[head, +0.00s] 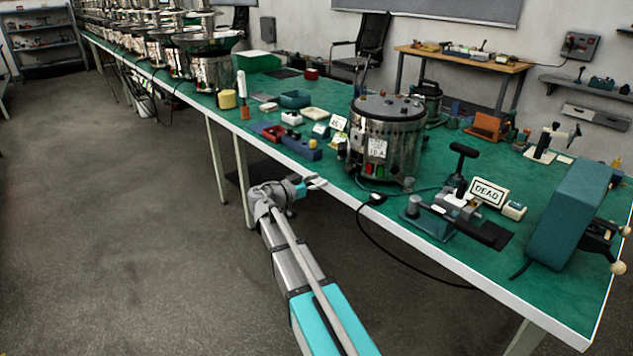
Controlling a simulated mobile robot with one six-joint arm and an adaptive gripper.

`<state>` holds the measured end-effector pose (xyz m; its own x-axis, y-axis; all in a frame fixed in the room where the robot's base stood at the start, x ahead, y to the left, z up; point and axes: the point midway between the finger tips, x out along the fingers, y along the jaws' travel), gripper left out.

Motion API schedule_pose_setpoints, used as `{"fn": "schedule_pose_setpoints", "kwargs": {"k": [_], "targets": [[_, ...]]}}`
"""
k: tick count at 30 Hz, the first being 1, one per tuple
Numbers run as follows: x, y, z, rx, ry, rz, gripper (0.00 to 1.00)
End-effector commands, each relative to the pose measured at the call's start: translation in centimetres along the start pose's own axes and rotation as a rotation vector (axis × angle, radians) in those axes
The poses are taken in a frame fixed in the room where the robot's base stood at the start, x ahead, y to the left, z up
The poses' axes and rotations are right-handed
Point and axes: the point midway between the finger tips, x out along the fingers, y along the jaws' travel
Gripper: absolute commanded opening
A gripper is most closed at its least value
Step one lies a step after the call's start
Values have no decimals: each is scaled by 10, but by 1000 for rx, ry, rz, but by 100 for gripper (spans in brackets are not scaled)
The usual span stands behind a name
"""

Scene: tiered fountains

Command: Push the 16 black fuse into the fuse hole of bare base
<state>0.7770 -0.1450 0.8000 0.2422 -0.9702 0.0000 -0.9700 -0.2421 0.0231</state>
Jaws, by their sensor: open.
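My gripper (308,185) is in the head view, in front of the front edge of the long green-topped bench, and appears open and empty. A shiny metal drum (387,145) stands on the bench to its upper right. The drum carries a white label (377,148) with small lettering that seems to end in "A". I cannot make out the black fuse marked 16, the bare base or its fuse hole at this size.
A vise-like tool (455,215), a "DEAD" sign (488,192) and a large green box (570,213) stand on the right of the bench. A black cable (375,240) hangs over its front edge. Tiered metal fountains (208,58) line the far left. The floor at left is clear.

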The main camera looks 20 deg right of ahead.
Motion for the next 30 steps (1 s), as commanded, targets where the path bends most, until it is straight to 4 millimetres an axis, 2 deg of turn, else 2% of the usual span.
{"fn": "schedule_pose_setpoints", "kwargs": {"k": [1,7,13,23,30], "targets": [[3,0,0,-16,0,1,37],[18,0,-2,-116,0,3,0],[25,0,-2,-170,0,1,0],[26,0,-2,-170,0,1,0],[34,0,-2,-170,0,2,0]]}}
